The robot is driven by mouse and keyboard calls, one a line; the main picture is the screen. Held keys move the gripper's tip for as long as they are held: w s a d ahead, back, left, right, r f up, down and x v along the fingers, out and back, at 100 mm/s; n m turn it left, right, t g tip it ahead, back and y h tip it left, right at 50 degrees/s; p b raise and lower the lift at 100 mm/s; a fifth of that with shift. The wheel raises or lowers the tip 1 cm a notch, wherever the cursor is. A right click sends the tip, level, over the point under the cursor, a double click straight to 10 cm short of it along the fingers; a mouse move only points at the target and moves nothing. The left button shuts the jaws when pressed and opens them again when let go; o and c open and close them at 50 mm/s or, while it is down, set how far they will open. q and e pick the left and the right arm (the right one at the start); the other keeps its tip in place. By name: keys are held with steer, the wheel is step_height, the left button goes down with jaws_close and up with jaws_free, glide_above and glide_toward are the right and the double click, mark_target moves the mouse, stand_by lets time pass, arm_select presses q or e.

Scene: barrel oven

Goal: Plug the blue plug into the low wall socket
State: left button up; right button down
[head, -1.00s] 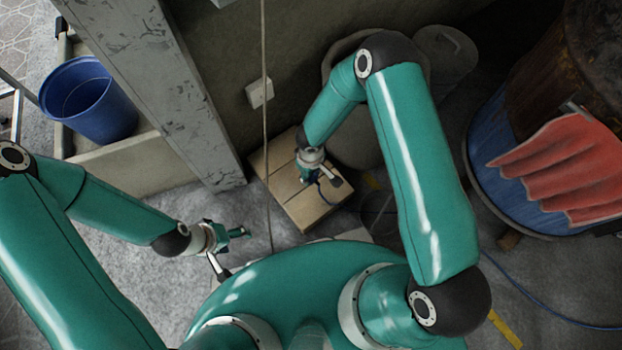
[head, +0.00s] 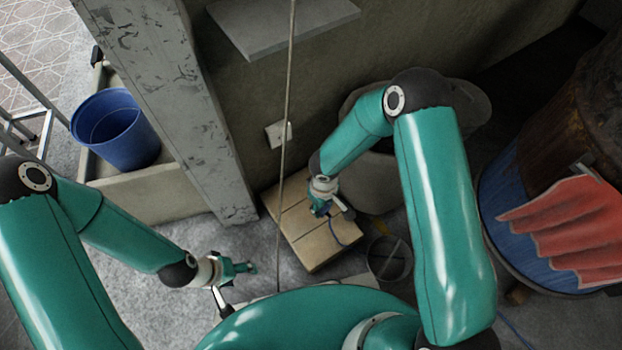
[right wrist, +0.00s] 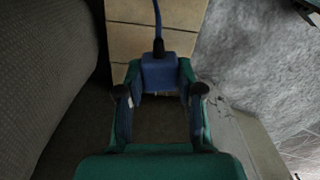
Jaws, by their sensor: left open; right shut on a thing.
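The low wall socket (head: 277,134) is a small pale box on the wall, left of the hanging cord and above the wooden platform. My right gripper (head: 320,209) is over the wooden platform, below and to the right of the socket and apart from it. In the right wrist view the blue plug (right wrist: 159,72) sits between the fingertips of my right gripper (right wrist: 160,88), which is shut on it. Its blue cable (right wrist: 158,22) runs away over the planks. The plug's front is hard to make out. My left gripper (head: 246,268) is open and empty above the floor.
A wooden platform (head: 292,228) lies by the wall. A thin cord (head: 286,100) hangs in front of the wall. A metal post (head: 165,90) and a blue bucket (head: 117,130) are at left. A rusty barrel with a red cloth (head: 565,235) stands at right.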

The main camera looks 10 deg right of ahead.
steer(key=w+r, duration=0.5)
steer(key=r, duration=0.7)
steer(key=s+a+r, duration=0.1)
steer(key=a+r, duration=0.2)
steer(key=r, duration=0.4)
steer(key=s+a+r, duration=0.2)
steer(key=r, duration=0.6)
steer(key=shift+s+a, duration=0.15)
steer(key=shift+a, duration=0.25)
steer(key=shift+r, duration=0.1)
